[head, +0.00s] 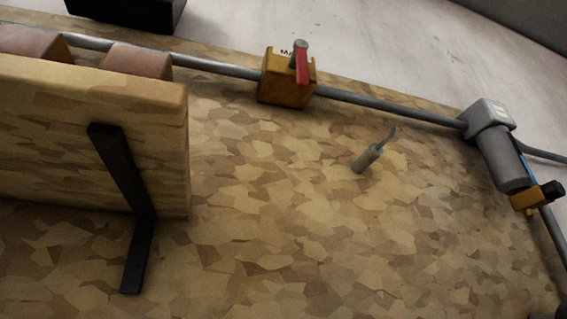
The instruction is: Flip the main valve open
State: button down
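The main valve (286,92) is a yellow block on a grey pipe along the far edge of the wood-patterned board. Its red lever (302,66) hangs from a grey round pivot on top and points toward the near side, across the pipe's line. My gripper is not in view.
A grey filter-like cylinder (502,158) and a second yellow valve with a black knob (538,196) stand at right. A small grey hooked piece (369,157) is mid-board. An upright wooden panel (90,130) with a black bracket (128,190) blocks the left.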

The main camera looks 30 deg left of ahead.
aim_at(299, 61)
jog(key=k, duration=0.35)
jog(key=u, duration=1.05)
